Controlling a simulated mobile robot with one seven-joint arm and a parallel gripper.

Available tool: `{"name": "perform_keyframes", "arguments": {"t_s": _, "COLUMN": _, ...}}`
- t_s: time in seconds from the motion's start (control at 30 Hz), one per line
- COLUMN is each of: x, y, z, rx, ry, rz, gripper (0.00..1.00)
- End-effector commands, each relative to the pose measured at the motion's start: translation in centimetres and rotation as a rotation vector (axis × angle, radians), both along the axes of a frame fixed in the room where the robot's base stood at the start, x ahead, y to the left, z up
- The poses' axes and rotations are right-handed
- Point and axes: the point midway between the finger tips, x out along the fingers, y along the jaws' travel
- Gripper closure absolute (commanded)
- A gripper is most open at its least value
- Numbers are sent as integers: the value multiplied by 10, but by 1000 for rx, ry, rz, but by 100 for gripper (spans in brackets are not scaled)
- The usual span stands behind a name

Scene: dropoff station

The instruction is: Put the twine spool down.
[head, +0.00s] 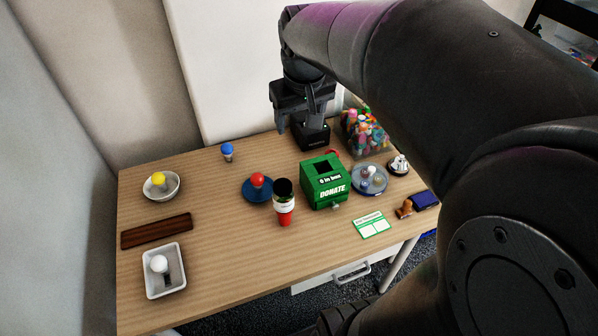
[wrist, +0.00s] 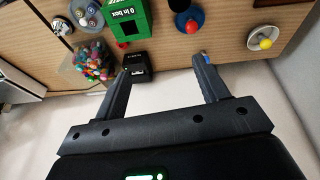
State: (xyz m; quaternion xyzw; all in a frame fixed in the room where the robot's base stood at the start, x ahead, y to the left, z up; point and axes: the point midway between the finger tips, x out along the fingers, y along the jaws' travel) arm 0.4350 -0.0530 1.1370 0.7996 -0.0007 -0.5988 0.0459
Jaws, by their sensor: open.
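My gripper (head: 303,118) is at the back of the table, above and close to a black box (head: 313,137). In the wrist view my gripper (wrist: 160,70) has its two fingers wide apart, with nothing held between them. The black box also shows between the fingers there (wrist: 138,65), nearer the left finger. I cannot make out a twine spool with certainty in either view. A small blue-topped item (head: 227,152) stands near the wall. In the wrist view it is mostly hidden by the right fingertip.
A red knob (head: 257,179) is on a blue dish. A white tray (head: 147,288) is front left. The front middle of the wooden table (head: 235,265) is clear.

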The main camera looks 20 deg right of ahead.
Motion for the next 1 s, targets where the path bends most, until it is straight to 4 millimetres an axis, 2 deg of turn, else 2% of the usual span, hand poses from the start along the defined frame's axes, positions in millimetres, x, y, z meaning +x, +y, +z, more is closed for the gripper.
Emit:
{"name": "perform_keyframes", "arguments": {"t_s": 0.03, "x": -18, "y": 8, "z": 4, "rx": 4, "ry": -26, "rz": 0, "gripper": 33}}
{"name": "perform_keyframes", "arguments": {"t_s": 0.3, "x": -97, "y": 39, "z": 1, "rx": 43, "ry": -135, "rz": -26, "gripper": 33}}
{"name": "perform_keyframes", "arguments": {"t_s": 0.5, "x": -134, "y": 50, "z": -10, "rx": 69, "ry": -190, "rz": -41, "gripper": 33}}
{"name": "perform_keyframes", "arguments": {"t_s": 0.67, "x": -145, "y": 53, "z": -15, "rx": 79, "ry": -206, "rz": -46, "gripper": 33}}
{"name": "perform_keyframes", "arguments": {"t_s": 1.0, "x": -146, "y": 53, "z": -16, "rx": 79, "ry": -206, "rz": -47, "gripper": 33}}
